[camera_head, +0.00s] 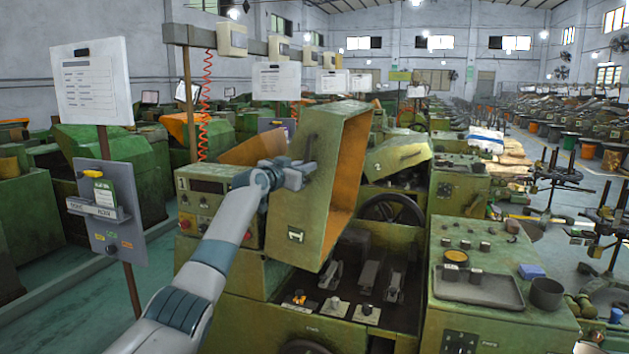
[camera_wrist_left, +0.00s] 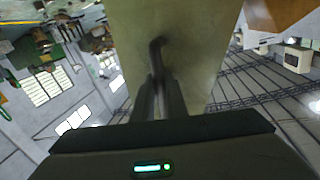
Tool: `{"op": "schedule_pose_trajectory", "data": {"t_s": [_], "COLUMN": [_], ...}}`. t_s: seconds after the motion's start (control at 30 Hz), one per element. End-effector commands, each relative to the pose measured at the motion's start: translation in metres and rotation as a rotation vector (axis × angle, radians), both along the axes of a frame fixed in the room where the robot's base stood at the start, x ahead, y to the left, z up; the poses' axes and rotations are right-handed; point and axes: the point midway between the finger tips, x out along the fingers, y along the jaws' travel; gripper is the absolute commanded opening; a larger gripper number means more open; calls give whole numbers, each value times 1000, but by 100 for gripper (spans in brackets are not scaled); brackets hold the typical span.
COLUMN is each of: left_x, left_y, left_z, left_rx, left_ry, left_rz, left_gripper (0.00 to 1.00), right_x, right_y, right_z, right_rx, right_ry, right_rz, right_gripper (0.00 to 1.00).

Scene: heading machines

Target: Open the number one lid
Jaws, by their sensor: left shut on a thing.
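The number one lid (camera_head: 318,190) is a green metal cover with an orange inside, on the machine marked 1. It stands raised and tilted, and the machine's inner parts (camera_head: 365,275) show below it. My left gripper (camera_head: 305,172) is at the lid's outer face, shut on the lid's handle. In the left wrist view, the two fingers (camera_wrist_left: 158,98) close around the dark handle (camera_wrist_left: 157,48) against the green lid face (camera_wrist_left: 195,60). My right gripper is in neither view.
A second lid marked 2 (camera_head: 397,155) sits on the machine behind. A green cabinet with a tray (camera_head: 478,288), a cup (camera_head: 547,293) and a blue block (camera_head: 531,271) stands at the right. A sign post (camera_head: 118,215) stands at the left.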

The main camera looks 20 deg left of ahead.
Motion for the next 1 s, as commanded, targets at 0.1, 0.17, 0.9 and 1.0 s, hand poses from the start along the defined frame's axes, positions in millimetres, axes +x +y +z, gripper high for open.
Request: {"op": "schedule_pose_trajectory", "data": {"t_s": [0.1,0.17,0.9,1.0], "left_x": [0,0,0,0], "left_y": [3,4,4,4], "left_z": [2,2,1,1], "left_rx": [-16,-20,-20,-20], "left_ry": [2,3,4,4], "left_rz": [-1,-1,-1,-1], "left_gripper": [0,0,20,20], "right_x": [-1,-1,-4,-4], "right_y": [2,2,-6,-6], "right_z": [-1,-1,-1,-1], "right_rx": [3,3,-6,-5], "right_ry": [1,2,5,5], "right_rz": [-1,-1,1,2], "right_gripper": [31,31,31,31]}}
